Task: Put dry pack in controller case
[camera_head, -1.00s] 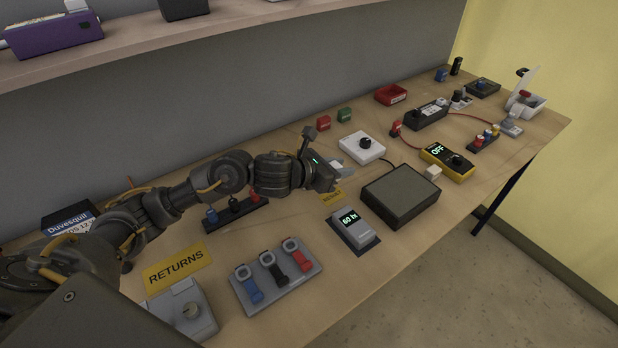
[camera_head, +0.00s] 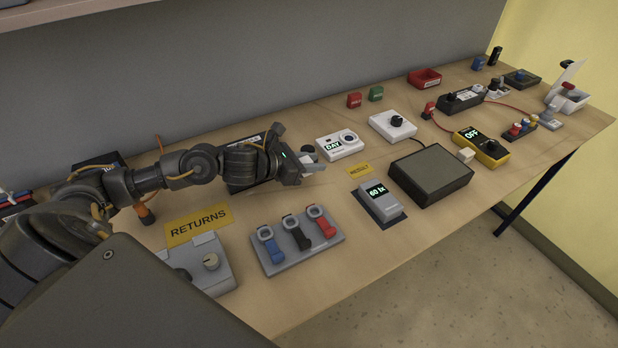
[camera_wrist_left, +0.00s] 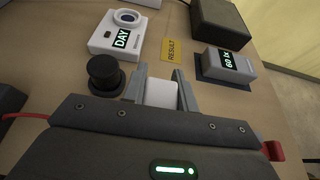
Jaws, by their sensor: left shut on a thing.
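My left gripper (camera_head: 311,160) is above the table, left of the white device reading "DAY". In the left wrist view, its two fingers (camera_wrist_left: 162,90) are shut on a small white block-like piece (camera_wrist_left: 161,94), which looks like the dry pack. The fingers largely hide it in the head view. A small white open box with a raised lid (camera_head: 573,99) stands at the far right end of the table; it may be the controller case, but no label shows. My right gripper is not in view.
The "DAY" device (camera_head: 341,146), light meter (camera_head: 381,201) and dark flat box (camera_head: 430,174) lie right of the gripper. A yellow multimeter (camera_head: 481,146) and red tray (camera_head: 424,77) are farther right. A black knob (camera_wrist_left: 103,72) is close to the left finger.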

